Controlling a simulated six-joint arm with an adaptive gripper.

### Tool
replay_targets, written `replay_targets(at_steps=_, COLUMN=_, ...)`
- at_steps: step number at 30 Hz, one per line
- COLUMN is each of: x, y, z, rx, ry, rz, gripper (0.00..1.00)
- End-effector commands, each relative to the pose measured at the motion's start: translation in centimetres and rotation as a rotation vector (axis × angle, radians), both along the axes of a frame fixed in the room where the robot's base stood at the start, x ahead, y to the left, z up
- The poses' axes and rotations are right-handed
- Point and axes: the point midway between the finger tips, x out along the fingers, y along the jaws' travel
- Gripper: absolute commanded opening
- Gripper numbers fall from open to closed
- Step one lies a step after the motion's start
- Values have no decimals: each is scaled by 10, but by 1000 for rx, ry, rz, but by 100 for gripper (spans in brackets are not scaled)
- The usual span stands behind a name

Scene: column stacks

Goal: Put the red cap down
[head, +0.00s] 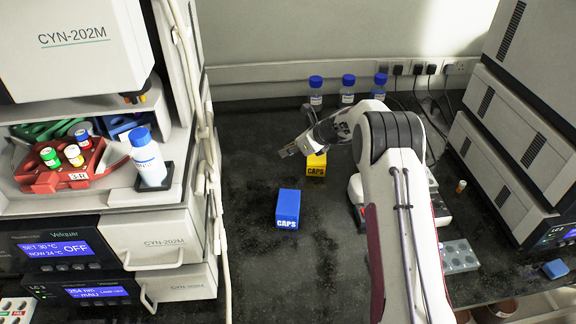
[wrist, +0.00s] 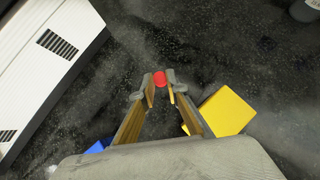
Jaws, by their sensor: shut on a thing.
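The red cap (wrist: 159,78) is small and round. In the wrist view it sits between the tips of my gripper (wrist: 158,90), which is shut on it. In the head view my gripper (head: 288,152) is over the dark bench, to the left of the yellow CAPS box (head: 316,165) and behind the blue CAPS box (head: 287,209). The cap cannot be made out in the head view. The wrist view shows the yellow box (wrist: 228,110) to the right of the fingers and a bit of the blue box (wrist: 96,147) at lower left.
A red rack (head: 60,172) with several capped vials and a white blue-capped bottle (head: 147,158) stand on the left instrument. Blue-capped bottles (head: 347,90) line the back. A small vial (head: 461,186) stands at right. The bench around the blue box is clear.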

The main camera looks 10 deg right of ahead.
Motion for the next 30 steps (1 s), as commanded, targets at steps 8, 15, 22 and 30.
replay_targets(at_steps=8, x=0, y=0, z=-28, rx=-1, ry=0, rz=-1, gripper=7)
replay_targets(at_steps=15, x=0, y=0, z=-29, rx=-1, ry=-1, rz=0, gripper=7)
replay_targets(at_steps=22, x=0, y=0, z=-36, rx=-1, ry=1, rz=0, gripper=7)
replay_targets(at_steps=30, x=0, y=0, z=-62, rx=-1, ry=1, rz=0, gripper=7)
